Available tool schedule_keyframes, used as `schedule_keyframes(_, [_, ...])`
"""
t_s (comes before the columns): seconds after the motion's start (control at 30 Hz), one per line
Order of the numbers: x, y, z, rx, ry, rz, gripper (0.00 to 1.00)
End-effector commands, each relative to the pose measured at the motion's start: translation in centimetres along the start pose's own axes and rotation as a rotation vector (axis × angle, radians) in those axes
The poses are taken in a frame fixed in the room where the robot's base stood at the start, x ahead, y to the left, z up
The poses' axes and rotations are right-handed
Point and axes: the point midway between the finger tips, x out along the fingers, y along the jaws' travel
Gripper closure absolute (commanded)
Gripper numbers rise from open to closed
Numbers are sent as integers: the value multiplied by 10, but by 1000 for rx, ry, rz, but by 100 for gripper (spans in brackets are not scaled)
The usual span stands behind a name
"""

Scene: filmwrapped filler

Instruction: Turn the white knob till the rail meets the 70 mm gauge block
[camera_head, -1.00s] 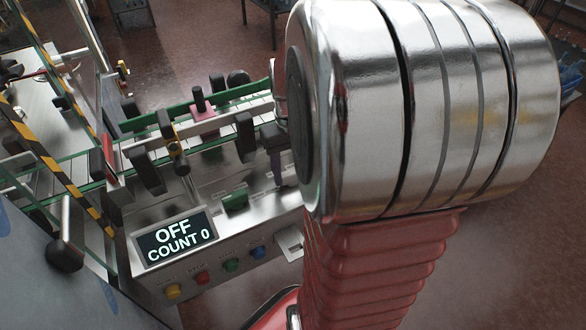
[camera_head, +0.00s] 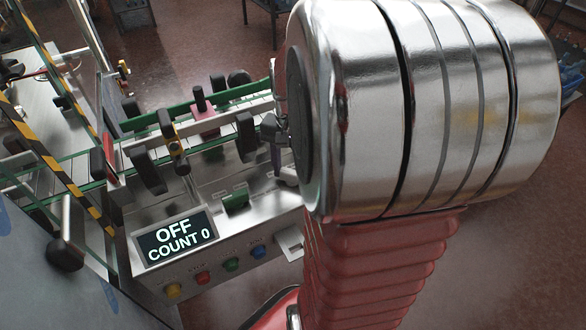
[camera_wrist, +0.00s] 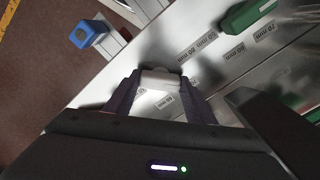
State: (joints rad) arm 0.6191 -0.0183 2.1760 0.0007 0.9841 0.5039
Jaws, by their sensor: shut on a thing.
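The white knob (camera_wrist: 162,79) sits between the two dark purple fingers of my gripper (camera_wrist: 160,84) in the wrist view. My gripper is shut on it. In the head view my arm hides much of the gripper, and one finger (camera_head: 277,155) shows with a bit of white beside it. Green rails (camera_head: 172,115) run along the conveyor above the panel. A green block (camera_wrist: 246,15) lies on the steel panel, and a label reading 70 mm (camera_wrist: 265,31) is beside it. The block also shows in the head view (camera_head: 235,200). I cannot tell whether any rail touches a gauge block.
The steel control panel (camera_head: 195,262) has a display reading OFF, COUNT 0 (camera_head: 174,238). Yellow, red, green and blue buttons line its front. Black handles (camera_head: 246,137) stand along the conveyor. A striped yellow-black frame (camera_head: 45,155) is at left.

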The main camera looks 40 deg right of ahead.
Motion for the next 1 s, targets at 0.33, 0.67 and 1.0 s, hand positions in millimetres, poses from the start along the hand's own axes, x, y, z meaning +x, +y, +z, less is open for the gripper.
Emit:
schedule_keyframes(0.33, [-1,1,-2,108,5,1,73])
schedule_keyframes(0.67, [-1,2,-2,113,5,2,73])
schedule_keyframes(1.0, [0,1,-1,112,3,1,32])
